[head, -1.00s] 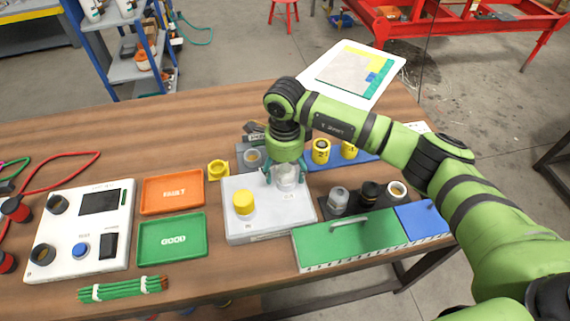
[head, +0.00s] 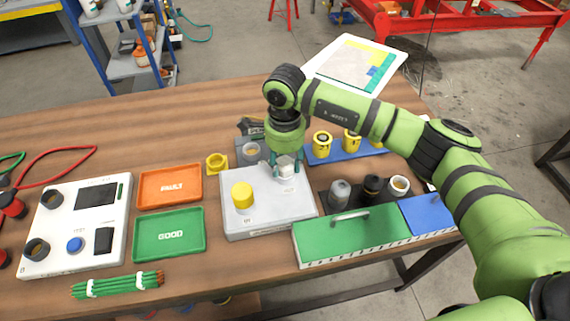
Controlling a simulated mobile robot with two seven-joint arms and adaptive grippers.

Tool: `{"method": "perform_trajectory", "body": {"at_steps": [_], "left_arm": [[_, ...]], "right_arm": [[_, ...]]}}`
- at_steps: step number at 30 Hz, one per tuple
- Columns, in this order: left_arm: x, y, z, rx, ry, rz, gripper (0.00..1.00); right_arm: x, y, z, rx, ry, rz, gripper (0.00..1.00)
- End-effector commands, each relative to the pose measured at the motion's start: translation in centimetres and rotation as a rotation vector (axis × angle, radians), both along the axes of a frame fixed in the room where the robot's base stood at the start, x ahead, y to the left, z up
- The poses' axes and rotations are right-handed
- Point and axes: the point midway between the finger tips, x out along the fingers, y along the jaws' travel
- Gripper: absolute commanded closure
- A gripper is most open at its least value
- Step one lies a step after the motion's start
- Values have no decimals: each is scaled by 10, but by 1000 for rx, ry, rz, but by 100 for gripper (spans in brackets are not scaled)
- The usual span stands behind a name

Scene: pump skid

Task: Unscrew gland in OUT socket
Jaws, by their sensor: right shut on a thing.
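The pump block (head: 265,215) is a light grey box on the table, with a yellow cap (head: 242,195) standing on its left part. A whitish gland (head: 286,168) is at the block's back right. My right gripper (head: 285,172) comes down from above, its teal fingers shut around the gland. The OUT socket under the gland is hidden by the gland and fingers, so I cannot tell how the gland sits in it. My left gripper is not in view.
An orange tray (head: 170,170) and a green tray (head: 142,245) lie left of the block. A green lidded case (head: 350,243) and a dark holder with several fittings (head: 371,187) are at right. Yellow parts stand on a blue base behind. Bare table lies back left.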

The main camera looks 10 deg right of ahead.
Motion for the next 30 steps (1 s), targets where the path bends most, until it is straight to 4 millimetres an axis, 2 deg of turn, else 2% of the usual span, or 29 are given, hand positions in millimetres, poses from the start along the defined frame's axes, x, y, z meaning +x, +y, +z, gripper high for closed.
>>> {"method": "perform_trajectory", "body": {"at_steps": [6,17,30], "left_arm": [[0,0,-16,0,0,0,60],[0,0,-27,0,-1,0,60],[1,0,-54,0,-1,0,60]], "right_arm": [[0,0,-3,0,0,123,86],[0,0,-3,0,1,228,86],[-1,0,-4,-2,1,490,86]]}}
